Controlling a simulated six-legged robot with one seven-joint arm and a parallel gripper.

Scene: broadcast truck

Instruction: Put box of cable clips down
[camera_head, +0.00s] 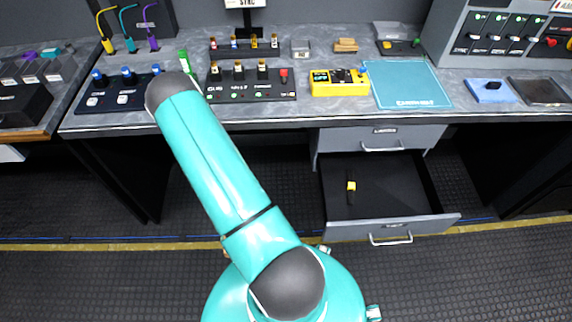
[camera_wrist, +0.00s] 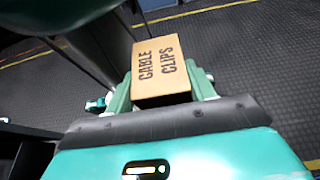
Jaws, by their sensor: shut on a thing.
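The box of cable clips (camera_wrist: 160,68) is a tan carton with "CABLE CLIPS" in dark letters, seen in the wrist view. My gripper (camera_wrist: 163,85) is shut on it, with one pale green finger on each side. The dark ribbed floor shows beyond the box, with no surface visibly touching it. In the head view my teal arm crosses the left middle, and the gripper and box are hidden or cannot be made out.
A grey desk (camera_head: 335,109) carries control panels, a yellow device (camera_head: 340,89) and a teal mat (camera_head: 410,86), which is bare. Below, an open drawer (camera_head: 390,205) sticks out, holding a small yellow and black item (camera_head: 351,187). Another drawer (camera_head: 380,138) above it is shut.

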